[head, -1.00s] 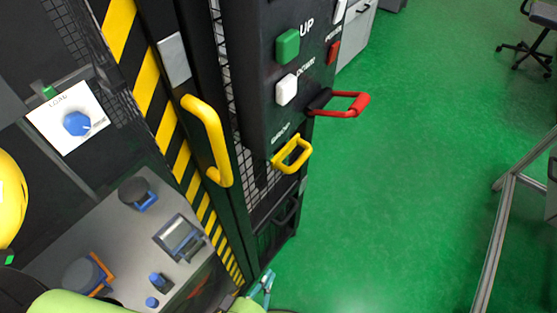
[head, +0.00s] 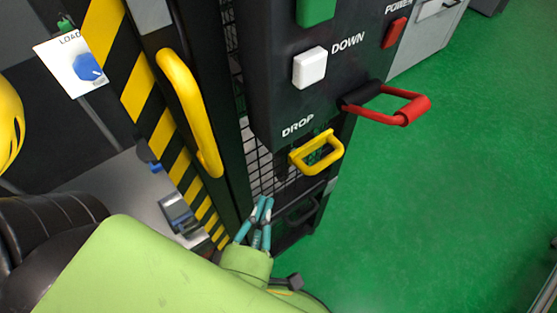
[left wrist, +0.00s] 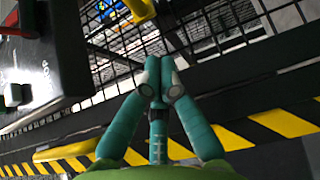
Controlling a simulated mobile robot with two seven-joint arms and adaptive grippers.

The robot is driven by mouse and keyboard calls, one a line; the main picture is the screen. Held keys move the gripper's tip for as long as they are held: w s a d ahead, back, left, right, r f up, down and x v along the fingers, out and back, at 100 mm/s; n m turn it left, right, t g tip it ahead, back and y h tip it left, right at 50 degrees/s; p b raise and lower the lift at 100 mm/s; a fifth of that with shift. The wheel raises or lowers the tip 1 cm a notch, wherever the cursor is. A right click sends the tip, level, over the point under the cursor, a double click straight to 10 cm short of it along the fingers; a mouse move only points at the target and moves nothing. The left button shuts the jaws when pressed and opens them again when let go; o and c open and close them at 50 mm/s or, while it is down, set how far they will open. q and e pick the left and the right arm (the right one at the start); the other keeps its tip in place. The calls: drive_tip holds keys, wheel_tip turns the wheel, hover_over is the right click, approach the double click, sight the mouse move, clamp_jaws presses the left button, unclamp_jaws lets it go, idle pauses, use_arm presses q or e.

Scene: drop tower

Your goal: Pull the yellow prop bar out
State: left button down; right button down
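No part in view is marked as the prop bar, and I cannot tell which yellow part it is. A long yellow bar handle (head: 190,112) stands on the dark frame beside the striped post. A smaller yellow loop handle (head: 317,153) sticks out under the word DROP on the black control box. My left gripper (head: 264,203) is below and left of the loop, in front of the mesh, apart from both handles. In the left wrist view its teal fingertips (left wrist: 160,68) meet with nothing between them. My right gripper is not in view.
The control box (head: 285,100) carries a white DOWN button (head: 310,67), a green button (head: 315,8) and a red handle (head: 400,106). Black wire mesh (head: 262,165) lies behind my fingers. A yellow-black striped post (head: 150,95) stands left. Green floor at right is clear.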

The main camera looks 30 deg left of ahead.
use_arm(q)
drive_tip(key=w+a+p, duration=0.2)
drive_tip(key=w, duration=0.8)
drive_tip(key=shift+p, duration=0.4)
drive_tip(key=shift+d, duration=0.1)
drive_tip(key=s+d, duration=0.3)
drive_tip(key=d, duration=0.3)
drive_tip(key=shift+s, duration=0.15)
